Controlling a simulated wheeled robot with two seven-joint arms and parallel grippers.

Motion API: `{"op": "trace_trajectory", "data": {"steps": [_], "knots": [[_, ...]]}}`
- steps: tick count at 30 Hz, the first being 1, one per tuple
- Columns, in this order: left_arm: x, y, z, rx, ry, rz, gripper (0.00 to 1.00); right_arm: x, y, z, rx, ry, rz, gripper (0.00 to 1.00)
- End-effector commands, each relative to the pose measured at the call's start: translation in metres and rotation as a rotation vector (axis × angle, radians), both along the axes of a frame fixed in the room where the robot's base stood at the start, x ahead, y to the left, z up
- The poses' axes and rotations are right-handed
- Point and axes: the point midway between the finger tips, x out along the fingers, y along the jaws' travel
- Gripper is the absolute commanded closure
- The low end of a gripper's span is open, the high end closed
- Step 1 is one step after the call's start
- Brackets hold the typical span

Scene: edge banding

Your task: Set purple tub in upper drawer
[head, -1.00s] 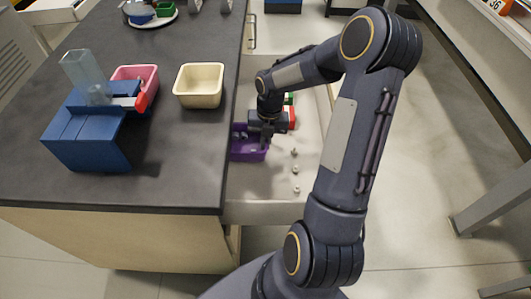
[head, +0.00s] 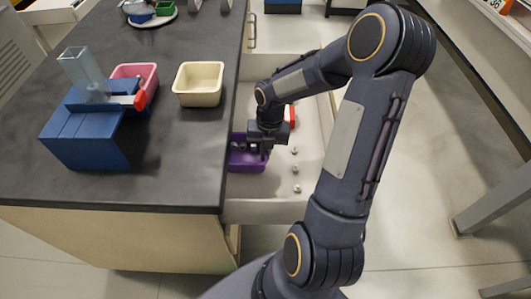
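The purple tub (head: 246,158) is in the open light-coloured drawer (head: 262,211), in its near left part against the dark worktop's edge. Part of its left side may be hidden by the worktop. My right gripper (head: 262,152) points down at the tub's right side, and its fingers overlap the tub's rim in the head view. I cannot tell whether they grip the rim or are only beside it. Small pale items show inside the tub, too small to name. My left gripper is not in view.
On the worktop (head: 185,160) stand a cream tub (head: 199,87), a pink tub (head: 147,74) and a blue device (head: 85,141) with a clear hopper. Several small metal pieces lie in the drawer right of the tub. A red item (head: 292,115) is partly hidden behind my gripper.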

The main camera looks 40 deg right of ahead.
Motion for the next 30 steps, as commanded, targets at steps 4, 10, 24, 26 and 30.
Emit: {"op": "trace_trajectory", "data": {"steps": [4, 10, 24, 26, 30], "knots": [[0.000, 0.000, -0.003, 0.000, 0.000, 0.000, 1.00, 0.000, 0.000, -0.007, 0.001, 0.001, 0.000, 1.00], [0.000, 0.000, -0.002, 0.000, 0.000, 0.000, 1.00, 0.000, 0.000, -0.007, 0.000, 0.000, 0.000, 1.00], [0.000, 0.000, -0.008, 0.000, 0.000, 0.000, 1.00, 0.000, 0.000, -0.019, 0.001, 0.001, 0.000, 1.00], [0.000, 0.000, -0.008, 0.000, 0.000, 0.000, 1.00, 0.000, 0.000, -0.019, 0.000, 0.000, 0.000, 1.00], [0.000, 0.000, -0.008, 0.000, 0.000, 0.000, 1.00, 0.000, 0.000, -0.019, 0.001, 0.001, 0.000, 0.82]]}}
